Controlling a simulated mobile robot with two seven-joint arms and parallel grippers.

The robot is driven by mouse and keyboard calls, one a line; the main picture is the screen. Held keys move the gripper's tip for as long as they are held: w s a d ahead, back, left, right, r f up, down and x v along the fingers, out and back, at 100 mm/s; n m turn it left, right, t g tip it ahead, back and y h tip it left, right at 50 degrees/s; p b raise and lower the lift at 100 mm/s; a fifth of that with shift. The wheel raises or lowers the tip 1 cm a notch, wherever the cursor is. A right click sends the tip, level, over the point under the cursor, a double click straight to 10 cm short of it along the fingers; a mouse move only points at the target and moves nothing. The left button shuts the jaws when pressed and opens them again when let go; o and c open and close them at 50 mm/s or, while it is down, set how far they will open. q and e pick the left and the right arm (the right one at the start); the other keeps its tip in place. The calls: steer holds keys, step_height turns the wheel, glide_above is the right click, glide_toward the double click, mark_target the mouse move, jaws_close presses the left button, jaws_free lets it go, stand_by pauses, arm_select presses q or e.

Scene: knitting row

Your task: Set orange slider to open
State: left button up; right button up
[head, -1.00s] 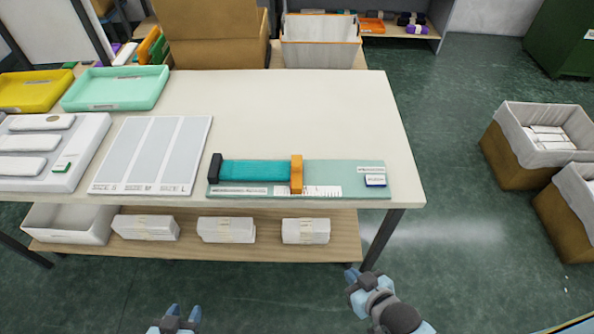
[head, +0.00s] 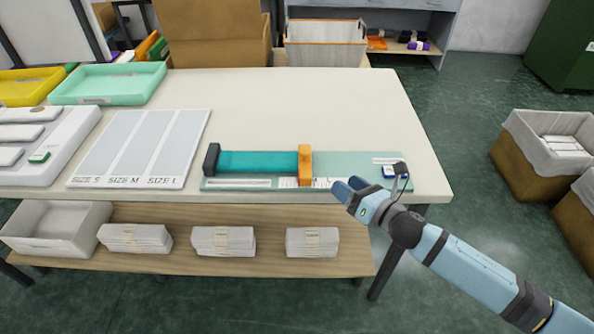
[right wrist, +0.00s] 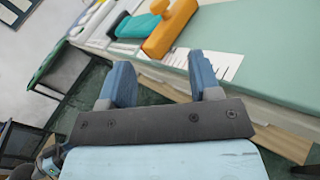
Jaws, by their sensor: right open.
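The orange slider (head: 305,165) stands upright on a pale green board (head: 350,166) at the front of the table. It touches the right end of a teal knitted piece (head: 258,161), whose left end meets a black block (head: 212,160). In the right wrist view the orange slider (right wrist: 170,28) is ahead of the fingers, beyond the table edge. My right gripper (head: 346,188) is open and empty at the board's front edge, right of the slider and apart from it. It also shows in the right wrist view (right wrist: 166,85). My left gripper is out of view.
A size sheet (head: 140,150) and a white tray (head: 40,150) lie left of the board. A small blue-and-white item (head: 391,171) sits at the board's right end. The table (head: 300,105) is clear behind the board.

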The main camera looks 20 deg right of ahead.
mark_target(310, 154)
steer(key=w+a+n, duration=0.1)
steer(key=w+a, duration=0.1)
steer(key=w, duration=0.2)
steer(key=w+a+n, duration=0.2)
steer(key=w, duration=0.3)
steer(key=w+a+n+y, duration=0.1)
steer(key=w+a+n, duration=0.1)
steer(key=w, duration=0.3)
steer(key=shift+a+r, duration=0.2)
steer(key=shift+r, duration=0.2)
